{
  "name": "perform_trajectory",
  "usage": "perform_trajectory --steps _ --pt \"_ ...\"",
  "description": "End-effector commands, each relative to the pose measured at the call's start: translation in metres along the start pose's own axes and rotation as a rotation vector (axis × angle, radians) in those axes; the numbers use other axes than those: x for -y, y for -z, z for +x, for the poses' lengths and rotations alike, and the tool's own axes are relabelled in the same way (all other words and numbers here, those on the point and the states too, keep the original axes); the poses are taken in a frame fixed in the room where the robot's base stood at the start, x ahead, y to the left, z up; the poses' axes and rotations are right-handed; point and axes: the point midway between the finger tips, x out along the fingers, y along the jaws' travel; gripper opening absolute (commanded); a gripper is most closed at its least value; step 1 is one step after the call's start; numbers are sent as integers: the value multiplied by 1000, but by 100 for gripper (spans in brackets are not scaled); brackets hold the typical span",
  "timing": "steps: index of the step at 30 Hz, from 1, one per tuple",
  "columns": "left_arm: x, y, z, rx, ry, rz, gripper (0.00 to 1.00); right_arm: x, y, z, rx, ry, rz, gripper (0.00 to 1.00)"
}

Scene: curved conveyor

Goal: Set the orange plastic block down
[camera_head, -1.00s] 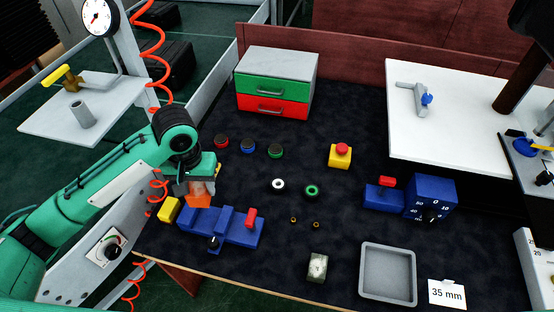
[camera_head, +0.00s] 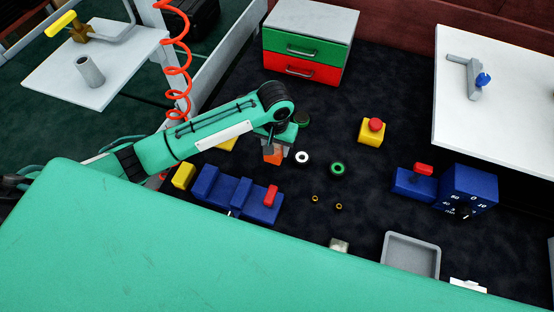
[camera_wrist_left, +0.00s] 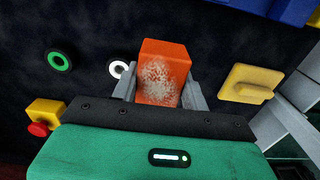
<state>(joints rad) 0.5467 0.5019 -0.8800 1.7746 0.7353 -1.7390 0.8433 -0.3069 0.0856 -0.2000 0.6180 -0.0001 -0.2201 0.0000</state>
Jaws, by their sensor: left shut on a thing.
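The orange plastic block (camera_head: 273,153) is between the fingers of my left gripper (camera_head: 274,152), above the dark tabletop, left of the white ring. In the left wrist view the orange block (camera_wrist_left: 163,72) fills the space between the two grey fingers of my left gripper (camera_wrist_left: 160,88), with a pale worn patch on its face. The fingers are shut on it. I cannot tell how far its underside is from the table. My right gripper is not in view.
A white ring (camera_head: 302,157) and a green ring (camera_head: 337,169) lie close to the right. A blue fixture (camera_head: 236,195) and a yellow block (camera_head: 183,176) are nearer and left. A drawer unit (camera_head: 305,52) stands behind. A grey tray (camera_head: 411,254) is front right.

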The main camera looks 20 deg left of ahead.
Motion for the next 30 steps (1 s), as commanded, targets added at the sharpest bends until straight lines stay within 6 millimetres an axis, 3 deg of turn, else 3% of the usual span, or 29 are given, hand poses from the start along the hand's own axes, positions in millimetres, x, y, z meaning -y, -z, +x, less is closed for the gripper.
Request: perform_trajectory --steps 4,18,30 --pt "0 -1 31 2 1 -1 20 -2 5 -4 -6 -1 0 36" --pt "0 0 86 0 0 -1 20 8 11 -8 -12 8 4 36" --pt "0 0 92 -1 0 0 20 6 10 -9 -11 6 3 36"
